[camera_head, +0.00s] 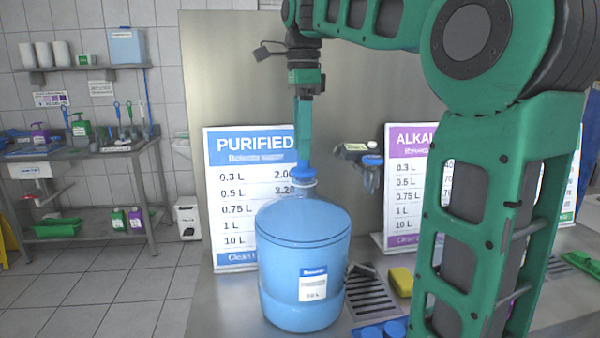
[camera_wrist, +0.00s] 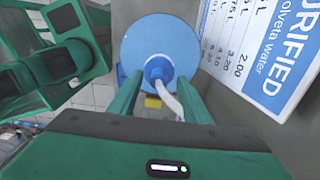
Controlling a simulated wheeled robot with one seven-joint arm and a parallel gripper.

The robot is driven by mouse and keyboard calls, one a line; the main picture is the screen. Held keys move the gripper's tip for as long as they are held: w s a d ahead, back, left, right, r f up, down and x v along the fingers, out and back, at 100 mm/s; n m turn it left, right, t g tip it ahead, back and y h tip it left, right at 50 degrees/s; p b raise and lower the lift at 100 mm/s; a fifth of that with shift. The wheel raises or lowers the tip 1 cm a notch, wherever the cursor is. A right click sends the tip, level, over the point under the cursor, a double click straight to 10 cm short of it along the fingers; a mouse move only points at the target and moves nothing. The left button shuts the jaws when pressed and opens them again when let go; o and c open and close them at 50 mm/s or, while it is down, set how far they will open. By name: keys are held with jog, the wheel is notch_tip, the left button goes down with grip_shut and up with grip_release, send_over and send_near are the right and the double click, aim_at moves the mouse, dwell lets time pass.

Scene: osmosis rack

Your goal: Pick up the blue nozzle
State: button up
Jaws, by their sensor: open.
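A blue cap-like piece, which looks like the blue nozzle (camera_head: 303,173), sits on the neck of a large blue water bottle (camera_head: 305,262). In the wrist view the blue nozzle (camera_wrist: 158,69) shows over the round bottle top (camera_wrist: 160,38), with a white curved part beside it. My gripper (camera_head: 304,158) points down just above the nozzle. In the wrist view my gripper (camera_wrist: 160,92) is open, with one finger on each side of the nozzle and white part. I cannot tell whether a finger touches the nozzle. The bottle stands upright on the metal counter (camera_head: 222,305).
A purified-water price sign (camera_head: 232,190) stands behind the bottle, and a purple-headed sign (camera_head: 400,200) stands to its right. A tap fitting with a blue part (camera_head: 372,160) sits between them. A yellow sponge (camera_head: 401,281), a drain grate (camera_head: 368,292) and blue caps lie right of the bottle.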

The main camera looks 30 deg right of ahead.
jog(key=shift+d+f, duration=0.1)
jog(key=shift+f, duration=1.55)
grip_shut()
jog(key=shift+r, duration=0.15)
jog(key=shift+r, duration=0.6)
notch_tip(320, 180, up, 2)
jog(key=shift+r, duration=0.25)
jog(key=s+a+r, duration=0.3)
jog(key=a+r, duration=0.4)
jog(key=a, duration=0.4)
jog(key=shift+s+a, duration=0.15)
